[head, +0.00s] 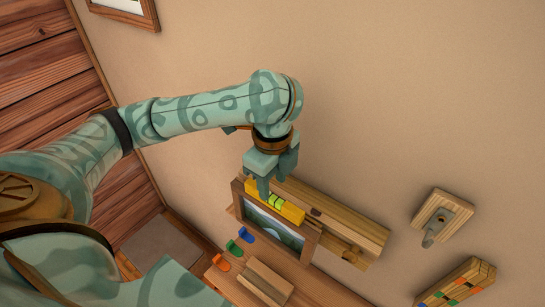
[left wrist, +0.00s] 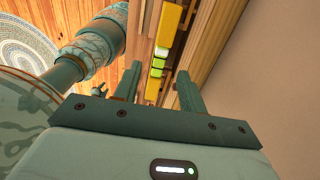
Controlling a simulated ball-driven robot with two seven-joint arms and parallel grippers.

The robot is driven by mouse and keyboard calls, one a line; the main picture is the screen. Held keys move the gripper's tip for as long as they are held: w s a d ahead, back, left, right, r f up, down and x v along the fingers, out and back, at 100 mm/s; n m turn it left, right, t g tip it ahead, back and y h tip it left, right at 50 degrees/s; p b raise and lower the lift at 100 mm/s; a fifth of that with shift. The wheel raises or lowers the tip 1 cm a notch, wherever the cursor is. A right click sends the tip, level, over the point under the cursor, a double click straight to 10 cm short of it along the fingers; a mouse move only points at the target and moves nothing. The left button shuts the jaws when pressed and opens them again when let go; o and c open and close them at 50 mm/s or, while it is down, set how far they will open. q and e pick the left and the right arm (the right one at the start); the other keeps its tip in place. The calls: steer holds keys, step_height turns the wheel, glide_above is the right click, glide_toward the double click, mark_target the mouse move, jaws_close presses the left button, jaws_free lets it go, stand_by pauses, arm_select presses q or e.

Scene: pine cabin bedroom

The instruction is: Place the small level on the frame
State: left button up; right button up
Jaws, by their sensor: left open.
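The small level (head: 274,201) is yellow with a green vial section. It lies along the top edge of the dark wooden picture frame (head: 299,246), in front of a wooden ledge. In the left wrist view the level (left wrist: 170,26) runs lengthwise between the fingers. My left gripper (head: 275,181) is open just above the level, and its fingers (left wrist: 158,88) stand apart on either side of it. Whether a finger touches the level I cannot tell. A finger hides part of the level in the head view. My right gripper is not identifiable in either view.
The wooden ledge (head: 345,225) is fixed to the beige wall behind the frame. Orange, green and blue hooks (head: 234,246) and a wooden block (head: 265,281) are below left. A wall bracket (head: 440,218) and a wooden rack (head: 462,282) are at the right.

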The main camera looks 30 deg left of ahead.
mark_target(272, 195)
arm_select(q)
step_height(272, 195, up, 7)
steer(key=p, duration=0.1)
stand_by(0.8)
stand_by(1.3)
